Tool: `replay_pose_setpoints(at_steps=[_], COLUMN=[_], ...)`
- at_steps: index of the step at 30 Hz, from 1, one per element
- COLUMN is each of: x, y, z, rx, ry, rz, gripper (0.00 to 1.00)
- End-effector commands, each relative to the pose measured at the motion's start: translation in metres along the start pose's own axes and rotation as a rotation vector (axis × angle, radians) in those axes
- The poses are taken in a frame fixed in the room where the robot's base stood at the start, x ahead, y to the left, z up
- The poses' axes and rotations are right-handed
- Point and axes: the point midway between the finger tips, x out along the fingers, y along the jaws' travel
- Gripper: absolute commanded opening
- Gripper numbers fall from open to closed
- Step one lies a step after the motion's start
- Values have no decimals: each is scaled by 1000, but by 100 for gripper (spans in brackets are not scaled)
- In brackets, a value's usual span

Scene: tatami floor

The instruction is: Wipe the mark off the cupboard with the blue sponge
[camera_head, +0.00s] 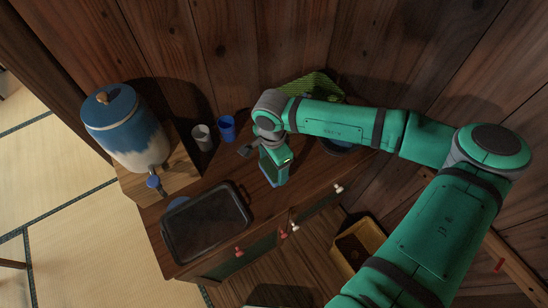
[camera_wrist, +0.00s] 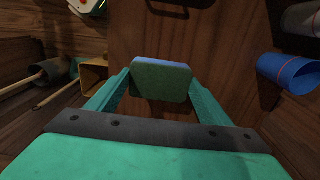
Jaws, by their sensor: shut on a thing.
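My gripper (camera_head: 273,172) points down over the wooden top of the cupboard (camera_head: 235,172) in the head view. In the wrist view its two fingers (camera_wrist: 158,92) are shut on the sponge (camera_wrist: 162,82), one on each side. The sponge has a blue upper edge and a green face towards the camera.
A dark tray (camera_head: 206,222) lies on the cupboard's left part. A grey cup (camera_head: 202,137) and a blue cup (camera_head: 227,128) stand behind it. A blue-white dispenser (camera_head: 125,128) is at left, a green basket (camera_head: 313,88) at back. A yellow crate (camera_head: 358,248) stands below.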

Motion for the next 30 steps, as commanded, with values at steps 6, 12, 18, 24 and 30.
replay_pose_setpoints(at_steps=[6, 12, 18, 24, 30], x=[-20, -37, -42, -42, -42], y=[-4, -4, -4, -4, -5], z=[5, 6, 6, 8, 8], rx=[-13, -16, -15, -17, -18], ry=[2, 2, 0, 0, 0], rz=[-1, 0, 1, 1, 1], gripper=[52, 52, 52, 52, 52])
